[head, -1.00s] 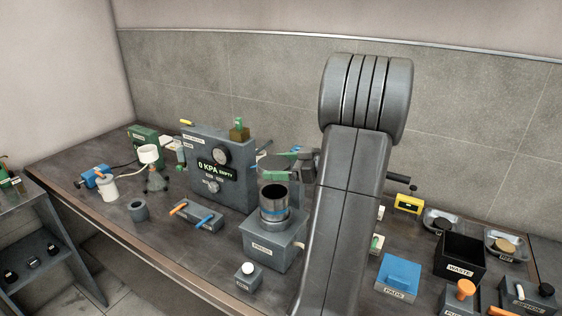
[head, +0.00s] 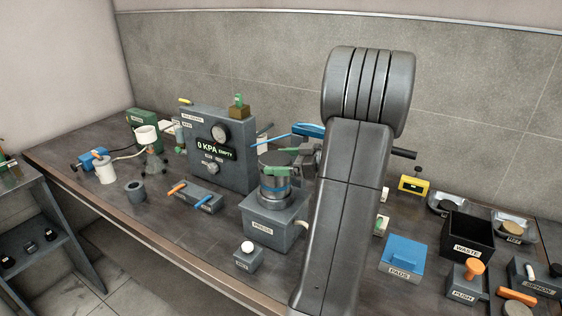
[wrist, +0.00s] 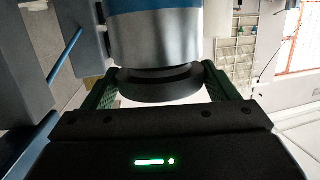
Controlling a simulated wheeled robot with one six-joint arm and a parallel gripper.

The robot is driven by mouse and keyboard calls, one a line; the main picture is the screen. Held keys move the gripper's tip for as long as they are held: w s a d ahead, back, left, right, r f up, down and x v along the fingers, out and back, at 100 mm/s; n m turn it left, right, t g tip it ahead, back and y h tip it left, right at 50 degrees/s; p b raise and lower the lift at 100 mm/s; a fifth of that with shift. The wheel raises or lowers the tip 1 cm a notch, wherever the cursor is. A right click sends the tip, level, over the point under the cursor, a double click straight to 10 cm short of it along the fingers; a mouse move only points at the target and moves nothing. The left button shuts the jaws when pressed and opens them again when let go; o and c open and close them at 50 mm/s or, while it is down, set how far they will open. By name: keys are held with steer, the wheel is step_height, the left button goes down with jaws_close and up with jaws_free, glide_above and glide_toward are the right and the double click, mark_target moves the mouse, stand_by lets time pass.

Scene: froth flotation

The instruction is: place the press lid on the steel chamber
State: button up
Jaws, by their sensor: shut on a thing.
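The steel chamber (head: 275,190), a metal cylinder with a blue band, stands upright in the grey press base (head: 262,231) in the head view. My gripper (head: 284,162), with green fingers, is at the chamber's top, shut on the dark round press lid (head: 273,157). In the wrist view, the lid (wrist: 155,85) is between the two green fingers, right against or very close to the end of the steel chamber (wrist: 157,40). I cannot tell whether lid and chamber touch. The fingers hide part of the chamber's rim.
A grey pressure unit (head: 218,150) stands close behind and left of the press. A white-topped block (head: 248,259) is in front. To the right are a blue-lidded pads box (head: 402,252) and a black waste bin (head: 468,227). Bare bench lies at front left.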

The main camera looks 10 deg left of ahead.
steer(key=shift+f+b, duration=0.3)
steer(key=shift+f, duration=0.25)
steer(key=o, duration=1.3)
steer(key=b+v, duration=0.2)
steer(key=v, duration=1.1)
steer(key=shift+s+d+r, duration=0.1)
steer(key=shift+d, duration=0.3)
